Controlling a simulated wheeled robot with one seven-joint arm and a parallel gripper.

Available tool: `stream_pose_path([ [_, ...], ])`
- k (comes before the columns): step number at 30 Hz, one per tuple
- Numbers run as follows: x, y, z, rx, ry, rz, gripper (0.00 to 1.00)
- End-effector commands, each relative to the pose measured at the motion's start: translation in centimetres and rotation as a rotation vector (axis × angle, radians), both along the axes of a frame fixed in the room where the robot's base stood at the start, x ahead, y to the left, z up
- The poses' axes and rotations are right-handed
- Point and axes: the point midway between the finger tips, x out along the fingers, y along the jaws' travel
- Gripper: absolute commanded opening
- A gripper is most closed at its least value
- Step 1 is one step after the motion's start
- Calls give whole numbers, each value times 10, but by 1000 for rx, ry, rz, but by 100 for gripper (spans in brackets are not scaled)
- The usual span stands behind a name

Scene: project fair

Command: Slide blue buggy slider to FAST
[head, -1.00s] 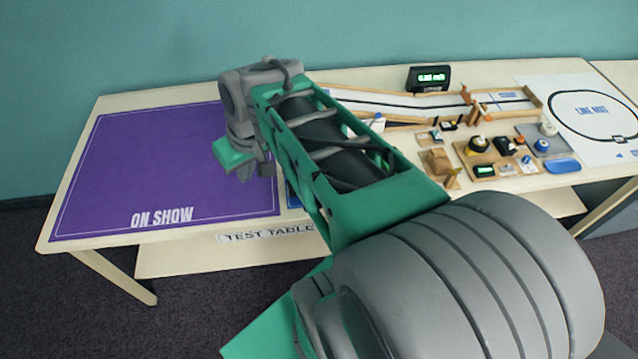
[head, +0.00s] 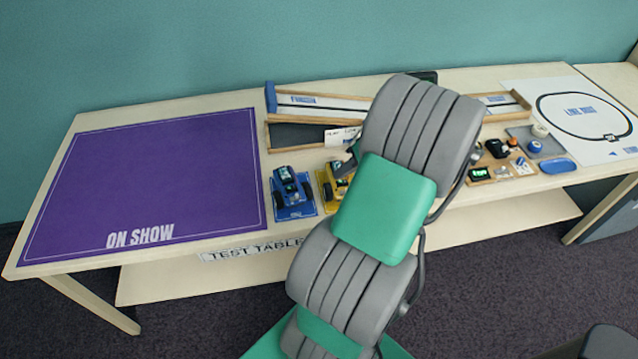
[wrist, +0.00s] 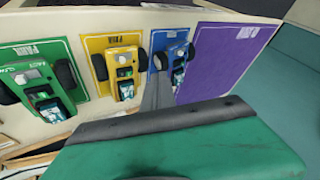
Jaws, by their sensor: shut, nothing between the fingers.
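The blue buggy (head: 288,187) stands on a blue pad (head: 299,212) on the table, just right of the purple mat. In the wrist view the blue buggy (wrist: 178,60) is at upper centre, on its blue pad. Its slider and the FAST mark are too small to make out. My gripper (wrist: 158,85) shows in the wrist view as a narrow grey finger tip, shut and empty. It overlaps the near edge of the blue pad in the picture; I cannot tell its height or any contact. In the head view my arm hides most of the gripper.
The yellow buggy (wrist: 122,70) stands beside the blue one, and the green buggy (wrist: 42,88) beyond it. The purple mat (head: 150,180) is bare. A wooden track (head: 320,103) runs behind. A parts board (head: 500,172) is at right.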

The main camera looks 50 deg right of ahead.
Motion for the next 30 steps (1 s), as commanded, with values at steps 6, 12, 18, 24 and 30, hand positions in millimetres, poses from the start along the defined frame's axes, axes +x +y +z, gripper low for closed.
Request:
stream_pose_path([
  [6, 21, 13, -31, 5, 3, 4, 0],
  [12, 44, 25, -67, 5, 4, 2, 0],
  [18, 61, 50, -74, 1, 1, 1, 0],
  [24, 66, 63, -75, 0, 2, -1, 0],
  [30, 67, 63, -76, 0, 2, -2, 0],
])
